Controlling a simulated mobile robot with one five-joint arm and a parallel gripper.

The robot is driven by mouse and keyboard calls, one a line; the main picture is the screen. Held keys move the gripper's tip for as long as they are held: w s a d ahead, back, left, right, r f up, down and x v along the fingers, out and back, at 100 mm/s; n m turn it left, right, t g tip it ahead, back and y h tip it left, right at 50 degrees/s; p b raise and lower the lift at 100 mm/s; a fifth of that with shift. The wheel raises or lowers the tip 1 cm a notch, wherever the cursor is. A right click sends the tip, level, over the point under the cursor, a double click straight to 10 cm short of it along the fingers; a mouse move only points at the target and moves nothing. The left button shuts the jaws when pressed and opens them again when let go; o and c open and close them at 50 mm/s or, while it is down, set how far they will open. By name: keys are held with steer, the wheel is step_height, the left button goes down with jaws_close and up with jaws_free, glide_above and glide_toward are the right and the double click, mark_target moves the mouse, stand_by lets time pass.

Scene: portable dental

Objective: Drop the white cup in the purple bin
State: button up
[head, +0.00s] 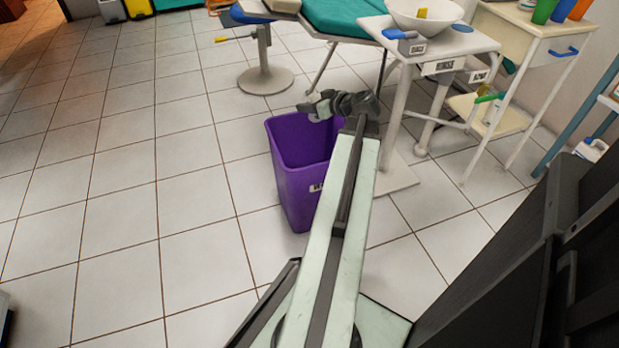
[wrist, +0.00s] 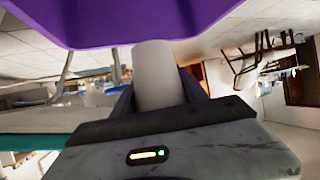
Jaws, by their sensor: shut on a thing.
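The purple bin (head: 297,190) stands on the tiled floor, upright and open at the top, partly hidden by my arm in the head view. My gripper (head: 322,106) is above the bin's far rim, pointing left. In the wrist view, my gripper (wrist: 160,95) is shut on the white cup (wrist: 155,70), which looks pale grey in shade. The purple bin (wrist: 130,22) fills the top of that view, close to the cup. I cannot tell whether they touch. In the head view the cup cannot be clearly made out.
A small white table (head: 440,48) with a bowl (head: 425,15) stands right of the bin. A white trolley (head: 545,25) with colored cups is further right. A teal dental chair (head: 345,18) is behind. A dark panel (head: 510,265) stands at lower right.

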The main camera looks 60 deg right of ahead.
step_height(320, 180, down, 3)
steer(key=shift+w+a+f+b, duration=0.1)
steer(key=shift+b, duration=0.85)
steer(key=o, duration=1.4)
steer(key=p+v, duration=0.3)
steer(key=v, duration=0.5)
